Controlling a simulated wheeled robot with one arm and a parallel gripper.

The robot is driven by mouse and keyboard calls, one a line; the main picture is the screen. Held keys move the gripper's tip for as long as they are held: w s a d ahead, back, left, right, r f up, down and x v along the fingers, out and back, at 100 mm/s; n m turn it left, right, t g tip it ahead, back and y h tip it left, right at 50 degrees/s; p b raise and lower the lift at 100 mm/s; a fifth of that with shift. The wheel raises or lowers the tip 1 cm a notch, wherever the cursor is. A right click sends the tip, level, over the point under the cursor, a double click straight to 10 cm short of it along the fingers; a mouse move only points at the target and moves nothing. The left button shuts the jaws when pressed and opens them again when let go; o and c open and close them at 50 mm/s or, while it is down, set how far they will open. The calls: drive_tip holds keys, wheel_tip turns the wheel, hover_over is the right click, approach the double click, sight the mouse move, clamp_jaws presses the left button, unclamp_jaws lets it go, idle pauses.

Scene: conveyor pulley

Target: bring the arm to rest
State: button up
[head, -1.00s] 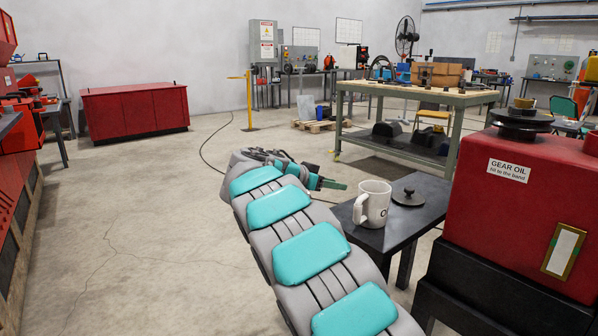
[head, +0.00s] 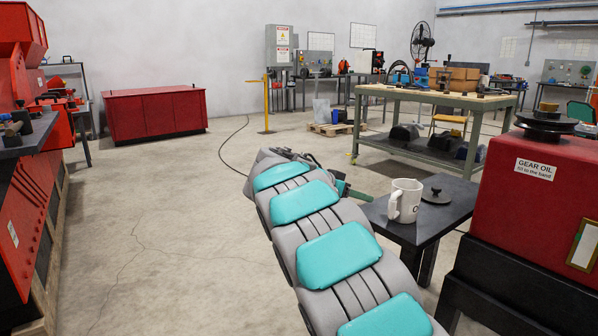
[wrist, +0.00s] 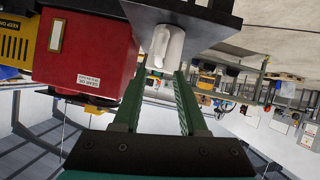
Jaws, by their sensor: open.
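My arm (head: 340,258) stretches forward from the bottom right in the head view, bent away at its far end. One green finger of my gripper (head: 357,194) shows past the arm, left of the white mug (head: 405,202); the rest is hidden. In the wrist view, which is upside down, both green fingers of my gripper (wrist: 160,74) stand apart with nothing between them. The mug (wrist: 173,45) shows just beyond the fingertips. It stands upright on a small dark table (head: 458,212).
A dark knobbed lid (head: 437,196) lies on the table beside the mug. A red gear oil housing (head: 530,205) stands close on the right. Red machinery (head: 35,190) lines the left. A green workbench (head: 430,98) stands behind. The floor (head: 180,230) left of my arm is clear.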

drive_tip(key=s+d+f+n+g+y, duration=0.1)
drive_tip(key=s+d+f+g, duration=0.15)
drive_tip(key=s, duration=0.65)
drive_tip(key=s+d+f+n+g+y, duration=0.15)
drive_tip(key=s+d, duration=0.25)
drive_tip(key=s, duration=0.4)
drive_tip(key=s+d+f+n+g+y, duration=0.1)
drive_tip(key=s+d+f+n+y, duration=0.15)
drive_tip(key=s, duration=0.65)
drive_tip(key=s+a+f+n+g+y, duration=0.1)
drive_tip(key=s+a+f+y, duration=0.1)
drive_tip(key=s, duration=0.7)
drive_tip(key=s+a+f+n+g+y, duration=0.1)
drive_tip(key=s+a+f, duration=0.3)
drive_tip(key=s, duration=0.6)
drive_tip(key=s+a+f+n+g+y, duration=0.1)
drive_tip(key=s+a+f+n+y, duration=0.1)
drive_tip(key=s, duration=0.7)
wheel_tip(320, 180, down, 2)
drive_tip(key=shift+s+a+f+n+y, duration=0.1)
drive_tip(key=shift+s+a+n+y, duration=0.3)
drive_tip(key=shift+a, duration=0.35)
drive_tip(key=shift+o, duration=0.3)
drive_tip(key=shift+w, duration=0.15)
